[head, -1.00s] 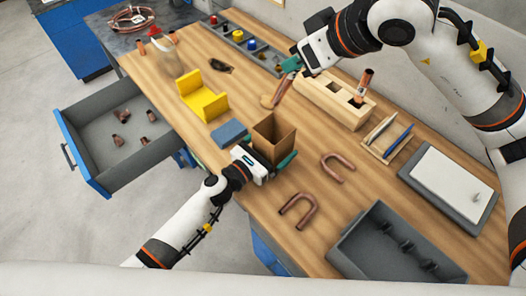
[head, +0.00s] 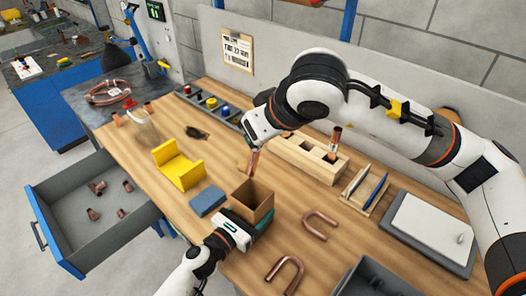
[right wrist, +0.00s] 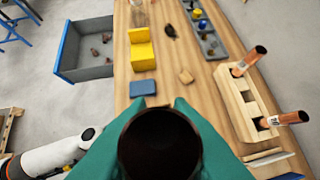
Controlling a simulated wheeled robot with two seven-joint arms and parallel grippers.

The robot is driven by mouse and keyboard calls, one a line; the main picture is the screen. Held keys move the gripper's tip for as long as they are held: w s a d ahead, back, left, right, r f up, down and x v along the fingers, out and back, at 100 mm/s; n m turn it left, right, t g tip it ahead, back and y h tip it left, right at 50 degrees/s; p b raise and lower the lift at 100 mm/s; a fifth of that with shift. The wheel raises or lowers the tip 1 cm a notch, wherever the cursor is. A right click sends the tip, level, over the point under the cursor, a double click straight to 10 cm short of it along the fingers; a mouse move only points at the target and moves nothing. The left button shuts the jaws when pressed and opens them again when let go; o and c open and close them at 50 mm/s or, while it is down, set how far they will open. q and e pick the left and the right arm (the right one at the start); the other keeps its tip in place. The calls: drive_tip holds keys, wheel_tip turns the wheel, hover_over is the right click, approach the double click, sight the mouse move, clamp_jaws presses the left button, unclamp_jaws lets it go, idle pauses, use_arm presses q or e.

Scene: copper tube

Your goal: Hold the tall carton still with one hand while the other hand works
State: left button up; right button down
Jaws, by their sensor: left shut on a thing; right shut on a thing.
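The tall brown carton (head: 253,198) stands open-topped near the table's front edge in the head view. My left gripper (head: 248,216) is shut on the carton's lower part from the front. My right gripper (head: 257,146) is shut on a copper tube (head: 253,163), which hangs slightly tilted just behind and above the carton's opening. In the right wrist view the tube's dark round end (right wrist: 160,145) fills the space between the green fingers and hides most of what lies beyond. A wooden block (head: 300,160) behind the carton holds an upright copper tube (head: 335,142).
A blue block (head: 208,202) and a yellow holder (head: 178,166) lie left of the carton. Copper U-bends (head: 320,225) lie to its right. A grey tray (head: 375,280) is at the front right. An open drawer (head: 95,215) juts out at left.

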use_arm(q)
drive_tip(key=shift+a, duration=0.1)
use_arm(e)
drive_tip(key=m+h, duration=0.1)
drive_tip(key=w+a+f+m+h, duration=0.1)
drive_tip(key=m, duration=0.1)
drive_tip(key=a+f+m+h, duration=0.1)
drive_tip(key=shift+w+a+f+m, duration=0.1)
drive_tip(key=shift+w+f+m, duration=0.1)
drive_tip(key=shift+w+m, duration=0.15)
drive_tip(key=m, duration=0.1)
drive_tip(key=f+m+g+h, duration=0.1)
drive_tip(key=m, duration=0.1)
drive_tip(key=shift+w+h, duration=0.3)
drive_tip(key=shift+w, duration=0.05)
drive_tip(key=shift+f, duration=1.4)
drive_tip(key=shift+f, duration=0.15)
approach(252, 180)
drive_tip(key=shift+s+f, duration=0.15)
drive_tip(key=shift+f, duration=0.65)
drive_tip(key=shift+s+f, duration=0.15)
drive_tip(key=shift+f, duration=0.65)
drive_tip(key=shift+d, duration=1.25)
drive_tip(key=c, duration=1.2)
unclamp_jaws()
